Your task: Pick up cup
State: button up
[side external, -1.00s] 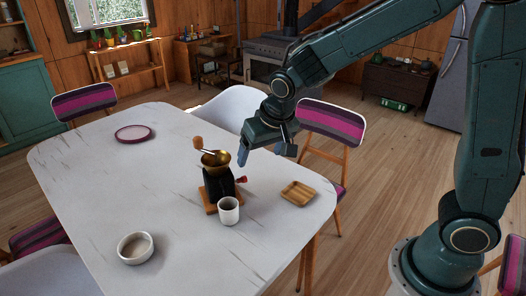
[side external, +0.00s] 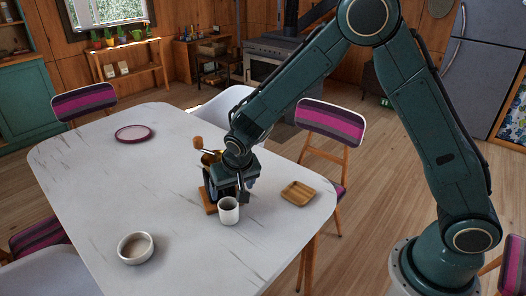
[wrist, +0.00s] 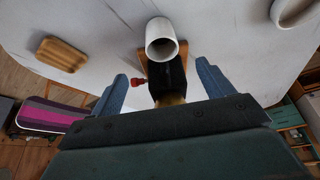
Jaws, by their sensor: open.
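The small white cup (side external: 229,211) stands upright on the table, right beside the wooden base of the coffee grinder (side external: 208,204). In the wrist view the cup (wrist: 161,42) shows at top centre, with its open mouth visible. My gripper (side external: 236,192) is over the grinder, just behind the cup, and hides most of the grinder. In the wrist view my gripper (wrist: 161,80) is open, its blue fingers spread to either side of the black grinder body (wrist: 166,78). The cup lies ahead of the fingertips, and nothing is seen gripped.
The white marbled table (side external: 120,185) also holds a wooden tray (side external: 298,193) to the right, a white bowl (side external: 136,248) at front left and a purple-rimmed plate (side external: 133,133) at back left. A red knob (wrist: 138,82) sits near one finger.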

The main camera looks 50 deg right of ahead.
send_near(228, 208)
jog(key=shift+s+a+f, duration=0.15)
jog(key=shift+f, duration=0.75)
jog(key=shift+w+f, duration=0.25)
jog(key=shift+f, duration=0.2)
jog(key=shift+f, duration=0.15)
jog(key=shift+x, duration=2.45)
jog(key=shift+w, duration=0.1)
jog(key=c, duration=1.2)
